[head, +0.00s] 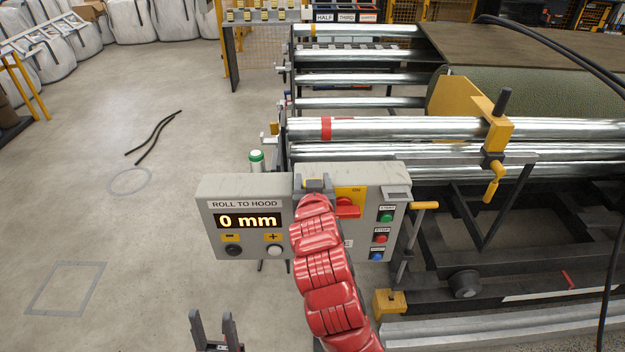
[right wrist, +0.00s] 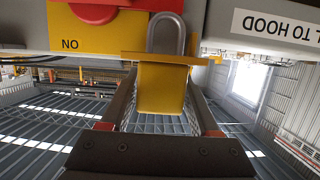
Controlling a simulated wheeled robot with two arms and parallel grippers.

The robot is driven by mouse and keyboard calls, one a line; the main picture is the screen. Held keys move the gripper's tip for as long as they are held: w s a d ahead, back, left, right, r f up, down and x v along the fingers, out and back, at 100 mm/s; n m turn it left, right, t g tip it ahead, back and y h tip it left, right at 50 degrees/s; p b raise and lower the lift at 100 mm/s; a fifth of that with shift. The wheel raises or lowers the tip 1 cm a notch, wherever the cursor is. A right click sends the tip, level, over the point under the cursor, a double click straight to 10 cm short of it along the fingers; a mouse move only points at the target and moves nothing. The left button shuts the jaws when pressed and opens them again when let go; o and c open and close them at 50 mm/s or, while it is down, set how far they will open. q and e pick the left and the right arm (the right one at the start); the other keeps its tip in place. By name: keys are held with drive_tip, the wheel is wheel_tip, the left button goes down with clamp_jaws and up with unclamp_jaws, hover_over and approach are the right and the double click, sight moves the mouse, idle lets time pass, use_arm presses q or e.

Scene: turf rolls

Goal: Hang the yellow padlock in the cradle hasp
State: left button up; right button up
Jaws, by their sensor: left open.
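The yellow padlock (right wrist: 160,92) is between the fingers of my right gripper (right wrist: 163,85), which look closed on its sides. A grey shackle loop (right wrist: 165,18) shows beyond its body. A flat yellow plate (right wrist: 130,57) crosses at the padlock's end; it may be part of the cradle hasp, and I cannot tell if the shackle is seated in it. My left gripper (head: 212,325) is open and empty, low in the picture.
The grey control box (head: 206,200) has a 0 mm display, knobs, a red switch handle (head: 347,208) and coloured buttons. A roller machine (head: 400,128) with a yellow clamp (head: 494,130) stands behind and right. The floor at left is mostly open, with dark strips (head: 155,135).

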drive_tip(key=o, duration=0.3)
drive_tip(key=shift+s+r, duration=0.1)
drive_tip(key=shift+s, duration=0.15)
drive_tip(key=p+v, duration=1.7)
drive_tip(key=p, duration=0.3)
